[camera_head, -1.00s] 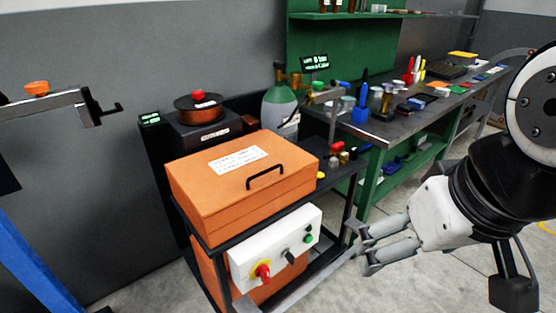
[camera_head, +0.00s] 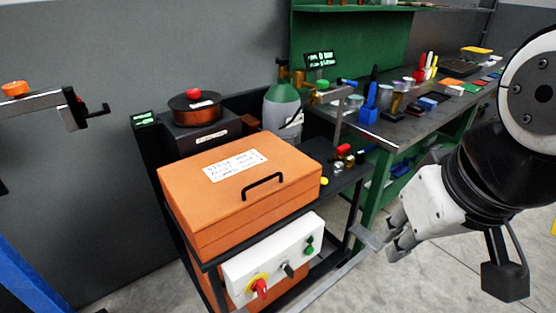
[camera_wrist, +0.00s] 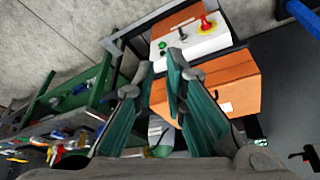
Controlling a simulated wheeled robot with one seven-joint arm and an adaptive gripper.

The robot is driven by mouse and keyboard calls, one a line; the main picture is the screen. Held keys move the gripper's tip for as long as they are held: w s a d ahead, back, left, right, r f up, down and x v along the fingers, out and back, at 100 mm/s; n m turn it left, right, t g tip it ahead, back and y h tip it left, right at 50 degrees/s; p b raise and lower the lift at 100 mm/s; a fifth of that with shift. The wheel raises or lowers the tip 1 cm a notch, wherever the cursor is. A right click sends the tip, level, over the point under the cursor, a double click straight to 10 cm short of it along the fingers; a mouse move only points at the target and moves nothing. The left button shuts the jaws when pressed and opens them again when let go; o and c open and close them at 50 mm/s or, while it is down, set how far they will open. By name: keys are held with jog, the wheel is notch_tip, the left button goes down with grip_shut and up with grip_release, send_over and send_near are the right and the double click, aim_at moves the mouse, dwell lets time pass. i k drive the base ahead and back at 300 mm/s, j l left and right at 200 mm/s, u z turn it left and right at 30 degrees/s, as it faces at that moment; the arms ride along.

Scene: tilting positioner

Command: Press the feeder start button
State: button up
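A white control panel (camera_head: 274,262) sits on the front of a dark cart, below an orange lidded box. I cannot read which control is the feeder start. My gripper (camera_head: 382,243) is to the right of the panel, apart from it and touching nothing.
The orange box (camera_head: 240,190) has a black handle on its lid. A dark round pot (camera_head: 196,108) with a red knob stands behind. A green-topped bottle (camera_head: 282,105) and a cluttered green workbench (camera_head: 430,110) are to the right. A blue post (camera_head: 25,275) is at left.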

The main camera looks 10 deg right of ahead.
aim_at(309, 251)
jog(key=k+j+z, duration=0.2)
jog(key=j, duration=0.25)
jog(key=k+j+z, duration=0.2)
jog(key=j, duration=0.2)
jog(key=k+j+z, duration=0.2)
jog(key=j, duration=0.2)
jog(key=k+j+z, duration=0.2)
jog(key=k+j, duration=0.05)
jog(key=j, duration=0.1)
